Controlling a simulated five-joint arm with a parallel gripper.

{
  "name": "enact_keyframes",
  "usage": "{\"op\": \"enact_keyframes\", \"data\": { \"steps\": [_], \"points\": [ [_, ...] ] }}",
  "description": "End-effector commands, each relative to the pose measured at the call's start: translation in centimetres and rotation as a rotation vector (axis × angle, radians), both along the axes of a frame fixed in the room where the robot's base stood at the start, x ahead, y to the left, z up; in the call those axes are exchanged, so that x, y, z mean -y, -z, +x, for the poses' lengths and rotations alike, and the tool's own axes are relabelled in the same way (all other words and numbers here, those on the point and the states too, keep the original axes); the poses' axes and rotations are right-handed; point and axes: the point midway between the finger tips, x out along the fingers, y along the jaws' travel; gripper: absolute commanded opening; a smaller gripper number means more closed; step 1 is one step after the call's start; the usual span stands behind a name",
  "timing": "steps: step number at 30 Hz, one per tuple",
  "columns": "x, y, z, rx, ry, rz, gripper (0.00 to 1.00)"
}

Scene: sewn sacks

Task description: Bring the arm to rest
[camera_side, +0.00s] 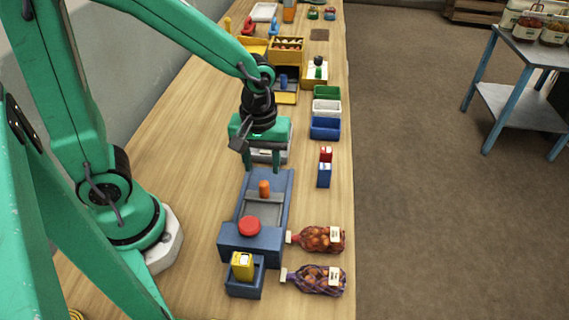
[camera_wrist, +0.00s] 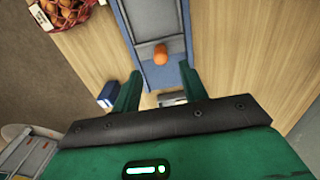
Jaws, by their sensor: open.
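My gripper (camera_side: 262,160) is green and hangs from my arm above the far end of the blue machine (camera_side: 284,190) with a grey bed. Its two fingers are apart with nothing between them; they also show in the wrist view (camera_wrist: 158,92). An orange knob (camera_side: 264,188) stands on the machine just in front of the gripper, and it shows in the wrist view (camera_wrist: 160,54). A red round button (camera_side: 249,225) sits on the machine's near end. A pale object behind the fingers is partly hidden.
Two filled net sacks (camera_side: 322,239) (camera_side: 318,280) lie right of the machine. A blue box with a yellow item (camera_side: 242,264) stands in front. Bare wood lies left of the machine.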

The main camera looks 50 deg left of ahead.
Motion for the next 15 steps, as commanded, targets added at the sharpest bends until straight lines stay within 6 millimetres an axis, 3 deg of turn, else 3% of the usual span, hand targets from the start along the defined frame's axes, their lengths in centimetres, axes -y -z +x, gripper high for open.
{"op": "enact_keyframes", "data": {
  "steps": [8, 15],
  "points": [
    [-0.2, -0.5, 0.0, 0.014, 0.017, -0.003, 0.43],
    [-1.1, -3.0, -0.2, 0.086, 0.124, -0.01, 0.43]
  ]
}}
